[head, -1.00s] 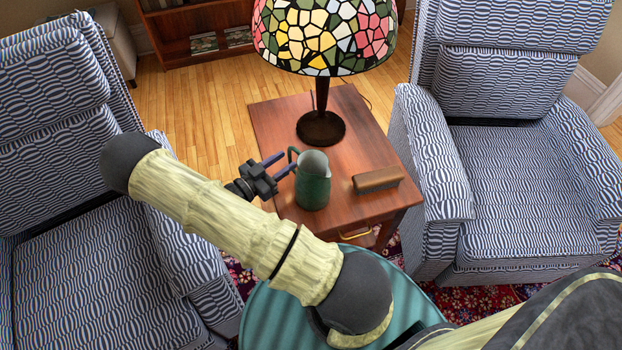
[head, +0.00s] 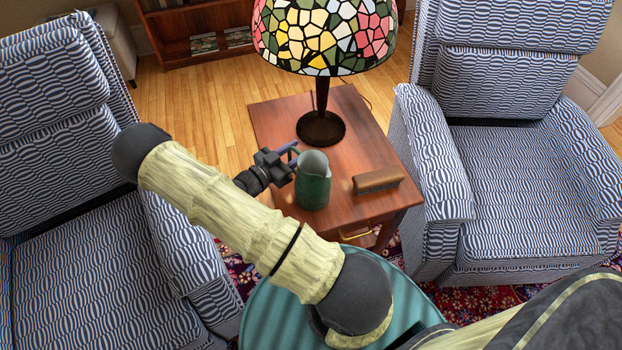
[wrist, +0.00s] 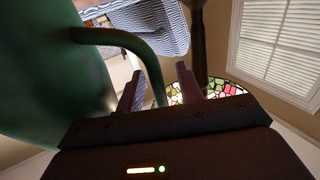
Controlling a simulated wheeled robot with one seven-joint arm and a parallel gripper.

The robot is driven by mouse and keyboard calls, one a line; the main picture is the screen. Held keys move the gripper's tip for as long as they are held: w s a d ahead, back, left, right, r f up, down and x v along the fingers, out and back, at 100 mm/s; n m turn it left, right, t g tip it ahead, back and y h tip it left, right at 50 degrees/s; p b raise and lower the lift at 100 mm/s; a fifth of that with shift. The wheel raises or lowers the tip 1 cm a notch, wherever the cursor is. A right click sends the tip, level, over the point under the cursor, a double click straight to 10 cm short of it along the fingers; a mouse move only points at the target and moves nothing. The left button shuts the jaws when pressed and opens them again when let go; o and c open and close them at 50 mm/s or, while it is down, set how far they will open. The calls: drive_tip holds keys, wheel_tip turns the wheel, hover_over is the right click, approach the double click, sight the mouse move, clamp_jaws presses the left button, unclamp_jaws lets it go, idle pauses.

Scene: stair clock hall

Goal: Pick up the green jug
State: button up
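The green jug (head: 314,185) stands upright on the wooden side table (head: 275,115), its handle toward the left. It fills the left of the wrist view (wrist: 40,70), where its curved green handle (wrist: 115,38) comes down between my two fingers. My gripper (head: 290,155) is at the handle side of the jug, coming from the left. In the wrist view my gripper (wrist: 158,88) is open, with a finger on either side of the handle and a gap to the right finger. Whether the left finger touches the handle is unclear.
A stained-glass lamp (head: 322,35) stands behind the jug, its dark base (head: 321,129) close by. A brown block-like object (head: 377,180) lies right of the jug. Patterned armchairs (head: 60,130) and (head: 520,150) flank the table. A teal round surface (head: 262,320) is in front.

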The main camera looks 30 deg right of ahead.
clamp_jaws()
drive_tip(key=shift+r, duration=0.1)
idle(1.3)
